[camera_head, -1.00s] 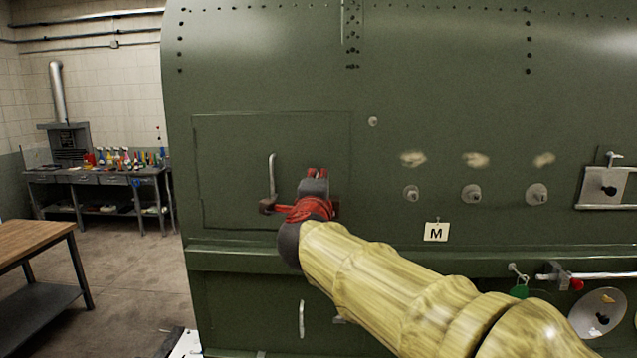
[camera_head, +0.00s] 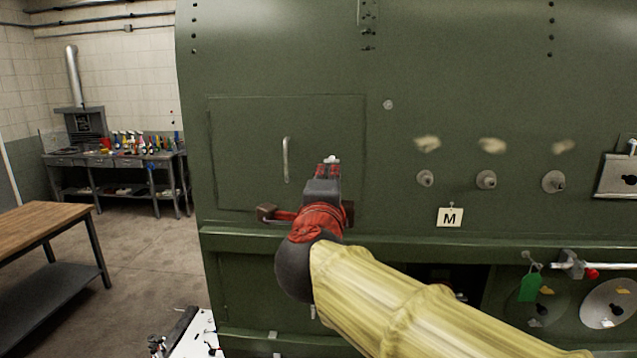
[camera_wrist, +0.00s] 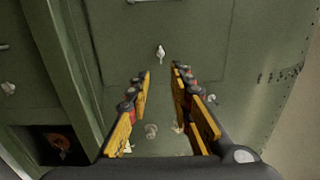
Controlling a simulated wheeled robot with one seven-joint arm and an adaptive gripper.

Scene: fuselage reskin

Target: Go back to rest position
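My gripper (camera_head: 328,168) is in front of the green fuselage wall (camera_head: 450,60), just right of the vertical handle of a square panel (camera_head: 240,130). Its red and dark body hides the panel's lower right part. In the wrist view my gripper (camera_wrist: 162,72) has its two yellow-padded fingers apart, with nothing between them. Beyond the fingertips there is green wall with a small light fitting (camera_wrist: 160,51). My arm reaches in from the lower right of the head view.
A wooden-topped table (camera_head: 35,228) stands at the left, with a workbench (camera_head: 120,160) behind it. Open floor lies between table and fuselage. A ledge (camera_head: 240,240) runs under the panel. Knobs and an "M" tag (camera_head: 450,217) are at the right. A white surface (camera_head: 195,340) shows low down.

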